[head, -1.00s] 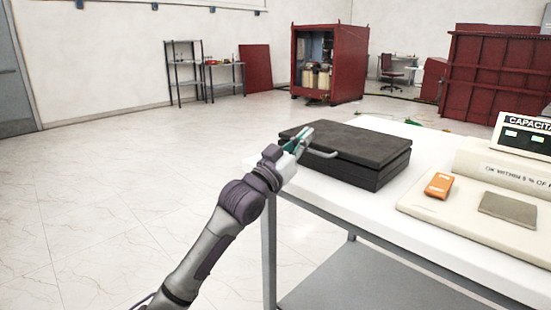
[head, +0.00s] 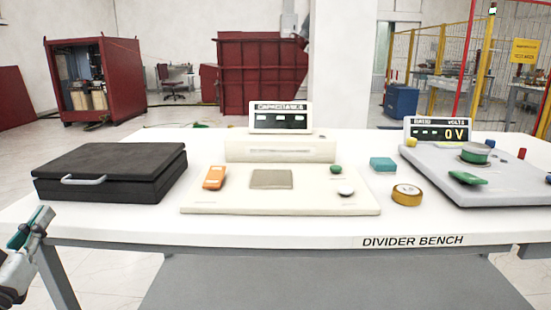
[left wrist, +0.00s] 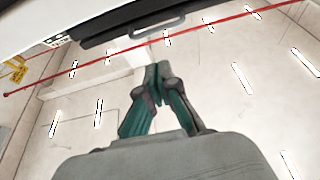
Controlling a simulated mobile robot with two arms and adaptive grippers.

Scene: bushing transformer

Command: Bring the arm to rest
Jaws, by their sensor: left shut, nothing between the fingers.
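My left gripper (head: 38,222) is at the left edge of the head view, in front of the white table's front left edge. It is shut and empty. In the left wrist view its teal fingers (left wrist: 158,75) meet, with the ceiling lights behind them. The closed black case (head: 110,172) with a grey handle lies on the white table (head: 300,232), to the right of and beyond the gripper. The handle also shows in the left wrist view (left wrist: 157,27), apart from the fingertips. My right gripper is not in view.
On the table stand a beige capacitance meter (head: 280,150), an orange device (head: 214,177), a tape roll (head: 407,195), a teal block (head: 383,164) and a grey divider unit (head: 480,185). A red cabinet (head: 95,82) is behind. The floor left of the table is free.

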